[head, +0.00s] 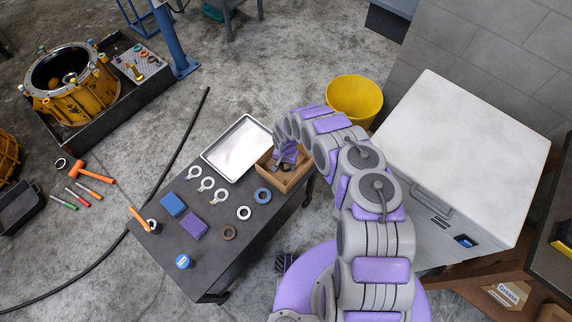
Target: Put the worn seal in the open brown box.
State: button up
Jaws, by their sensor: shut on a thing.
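The open brown box (297,181) stands at the right end of the dark table, next to the metal tray. My gripper (283,165) points down into the box from above and is shut on a small dark thing, which looks like the worn seal. The gripper and the box wall hide most of it, so I cannot tell whether it touches the box floor.
The shiny tray (237,148) is empty. A yellow bin (354,98) and a white cabinet (455,150) stand close to my arm.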

jog(key=shift+a+f, duration=0.2)
jog(key=shift+a, duration=0.05)
jog(key=o, duration=1)
jog(key=shift+d, duration=0.2)
jog(key=shift+w+a+r, duration=0.1)
jog(key=shift+r, duration=0.4)
notch_tip(320, 180, up, 11)
jog(key=p, duration=0.2)
jog(key=shift+p, duration=0.3)
jog(key=shift+r, duration=0.15)
